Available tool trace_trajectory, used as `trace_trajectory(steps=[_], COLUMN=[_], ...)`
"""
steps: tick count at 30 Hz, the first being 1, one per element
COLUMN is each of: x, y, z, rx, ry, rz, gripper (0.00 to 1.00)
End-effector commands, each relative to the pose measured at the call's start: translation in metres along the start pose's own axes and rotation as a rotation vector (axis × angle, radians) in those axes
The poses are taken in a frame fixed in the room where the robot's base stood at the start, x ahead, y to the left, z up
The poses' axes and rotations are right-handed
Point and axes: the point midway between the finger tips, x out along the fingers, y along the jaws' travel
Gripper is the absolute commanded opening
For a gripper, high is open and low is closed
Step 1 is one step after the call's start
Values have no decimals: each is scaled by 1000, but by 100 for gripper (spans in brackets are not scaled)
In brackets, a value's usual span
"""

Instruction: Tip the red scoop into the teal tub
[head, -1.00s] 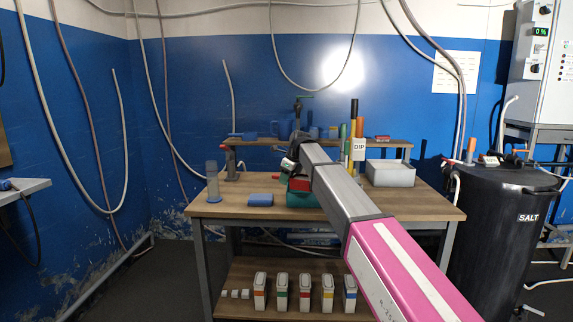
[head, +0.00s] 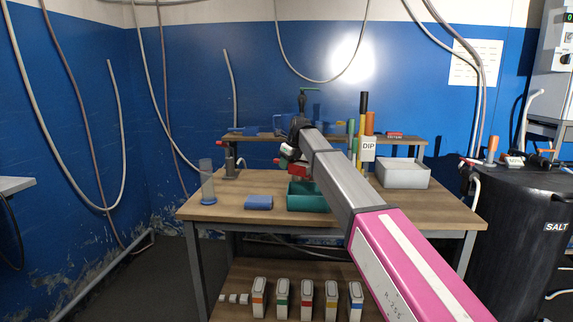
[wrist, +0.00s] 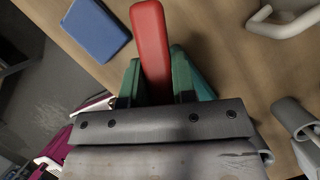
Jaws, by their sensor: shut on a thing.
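The teal tub (head: 308,203) stands open on the wooden bench, right of a blue block. My gripper (head: 291,154) is above the tub's back left part in the head view, partly hidden by my forearm. It is shut on the red scoop (head: 298,170), of which a small red part shows over the tub. In the wrist view a long red part of the scoop (wrist: 151,45) sticks out beyond my gripper, with teal surfaces on both sides of it. The scoop's bowl and any contents are hidden, so its tilt cannot be told.
The blue block (head: 259,202) and a clear cylinder (head: 207,182) stand to the left. A pale grey bin (head: 403,174) and a "DIP" sign (head: 368,148) are to the right. A raised shelf (head: 410,138) runs along the back. A black salt barrel (head: 520,230) stands right of the bench.

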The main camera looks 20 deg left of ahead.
Motion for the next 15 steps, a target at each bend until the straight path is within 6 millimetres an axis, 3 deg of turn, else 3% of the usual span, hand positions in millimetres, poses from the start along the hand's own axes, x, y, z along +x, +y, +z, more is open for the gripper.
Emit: trace_trajectory(steps=[5, 15], x=[-4, -23], y=[1, 1], z=[0, 1], rx=[1, 2], ry=[-64, -418], rz=[0, -1], gripper=[0, 0])
